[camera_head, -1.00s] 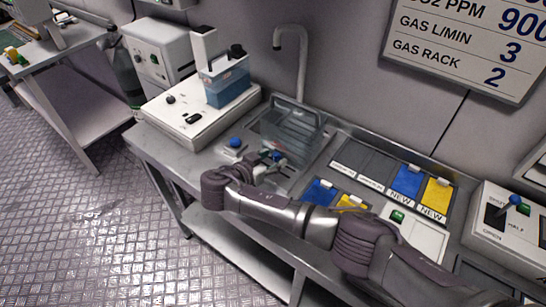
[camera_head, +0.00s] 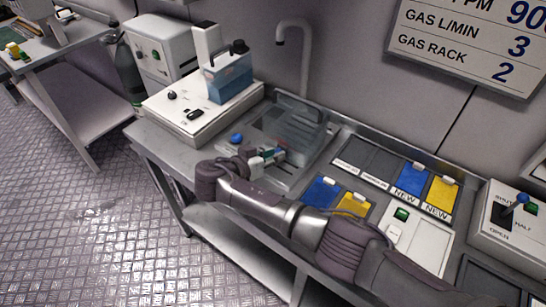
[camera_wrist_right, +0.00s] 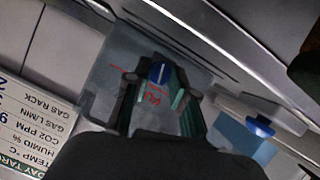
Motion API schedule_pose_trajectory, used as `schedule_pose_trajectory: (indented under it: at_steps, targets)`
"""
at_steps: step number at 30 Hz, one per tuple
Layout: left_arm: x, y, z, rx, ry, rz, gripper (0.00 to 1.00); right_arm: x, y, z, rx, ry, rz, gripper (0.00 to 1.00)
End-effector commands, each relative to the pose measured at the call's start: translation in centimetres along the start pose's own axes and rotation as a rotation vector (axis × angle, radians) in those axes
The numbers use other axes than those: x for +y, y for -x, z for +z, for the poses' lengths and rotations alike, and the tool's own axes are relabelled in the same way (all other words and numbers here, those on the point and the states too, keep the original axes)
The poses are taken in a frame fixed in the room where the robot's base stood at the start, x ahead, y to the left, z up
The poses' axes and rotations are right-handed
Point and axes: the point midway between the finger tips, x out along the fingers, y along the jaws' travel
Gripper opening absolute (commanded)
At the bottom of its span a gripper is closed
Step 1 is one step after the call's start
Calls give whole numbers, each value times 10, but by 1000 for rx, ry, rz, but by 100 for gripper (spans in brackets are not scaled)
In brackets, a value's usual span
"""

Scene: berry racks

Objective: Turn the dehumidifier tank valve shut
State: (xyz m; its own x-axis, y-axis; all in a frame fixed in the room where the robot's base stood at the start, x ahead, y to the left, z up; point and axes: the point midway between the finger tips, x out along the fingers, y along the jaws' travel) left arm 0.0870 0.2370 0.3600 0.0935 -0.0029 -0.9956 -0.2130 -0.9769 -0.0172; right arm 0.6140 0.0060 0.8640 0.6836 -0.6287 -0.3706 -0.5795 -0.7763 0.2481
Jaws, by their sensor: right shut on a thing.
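A clear tank (camera_head: 302,124) stands in the recess of the steel bench. In the right wrist view a small blue valve handle (camera_wrist_right: 158,72) with a pale line on it sits against the clear tank wall, between my fingers. My right gripper (camera_head: 268,157) is at the front of this tank, and its green-padded fingers show in the wrist view (camera_wrist_right: 158,95). It is shut on the blue valve handle. In the head view the gripper mostly hides the handle. My left gripper is out of view.
A second blue knob (camera_head: 237,138) stands on the bench left of the tank. A white unit (camera_head: 165,108) holding a blue liquid container (camera_head: 230,78) is behind left. A tap (camera_head: 305,55) rises behind. Blue and yellow cards and a lever box (camera_head: 510,228) lie right.

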Motion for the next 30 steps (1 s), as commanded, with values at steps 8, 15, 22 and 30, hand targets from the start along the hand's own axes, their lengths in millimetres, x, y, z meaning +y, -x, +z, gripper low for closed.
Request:
schedule_pose_trajectory:
  at_steps: [8,15,22,30]
  targets:
    - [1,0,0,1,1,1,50,0,0,0,0,-1,0,43]
    - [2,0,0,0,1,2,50,0,0,0,0,-2,0,50]
    - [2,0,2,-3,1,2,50,2,4,-9,1,-3,-1,50]
    - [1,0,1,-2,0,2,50,14,23,-55,1,-6,-3,50]
